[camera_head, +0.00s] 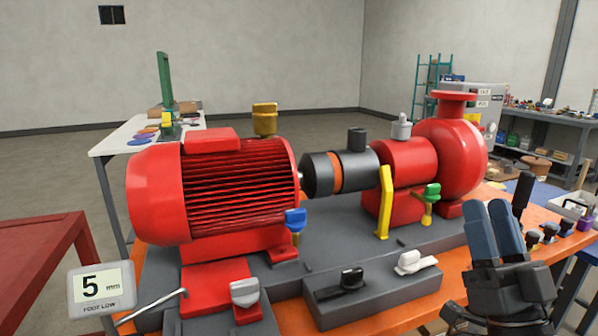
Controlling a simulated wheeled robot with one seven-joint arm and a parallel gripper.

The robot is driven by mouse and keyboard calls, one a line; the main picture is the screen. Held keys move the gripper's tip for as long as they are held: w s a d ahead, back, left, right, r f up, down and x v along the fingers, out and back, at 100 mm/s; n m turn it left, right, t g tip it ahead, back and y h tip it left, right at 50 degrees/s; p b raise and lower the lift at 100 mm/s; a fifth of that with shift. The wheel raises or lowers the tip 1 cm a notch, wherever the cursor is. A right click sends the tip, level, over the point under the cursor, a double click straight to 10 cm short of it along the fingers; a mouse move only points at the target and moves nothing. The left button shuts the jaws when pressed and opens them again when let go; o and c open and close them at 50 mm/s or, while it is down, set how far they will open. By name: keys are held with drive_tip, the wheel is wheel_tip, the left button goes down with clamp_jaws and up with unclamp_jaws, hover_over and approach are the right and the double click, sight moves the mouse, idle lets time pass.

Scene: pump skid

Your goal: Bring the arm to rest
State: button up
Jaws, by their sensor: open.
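My gripper (491,211) is at the lower right in the head view, with its two dark blue fingers pointing up. The fingers are a little apart and nothing shows between them. It appears in front of the orange bench (398,318), to the right of a dark grey box (372,296) with a black and a white knob. Most of my arm is out of the picture. I cannot tell the height of my gripper above the bench.
A red motor (215,195) and a red pump (450,155) stand on a grey base (335,245). A yellow guard (384,202) and a green-handled valve (431,194) stand left of my gripper. Small knobs (549,232) are at its right.

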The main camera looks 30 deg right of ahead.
drive_tip(key=s+a+f+n+g+y, duration=0.7)
drive_tip(key=s+a+f+g+y, duration=0.3)
drive_tip(key=s+a+f, duration=0.8)
wheel_tip(320, 180, down, 2)
drive_tip(key=shift+s+a+n+y+p, duration=0.2)
drive_tip(key=shift+a+n+y+p, duration=0.1)
drive_tip(key=shift+a+y, duration=0.8)
drive_tip(key=shift+d, duration=0.15)
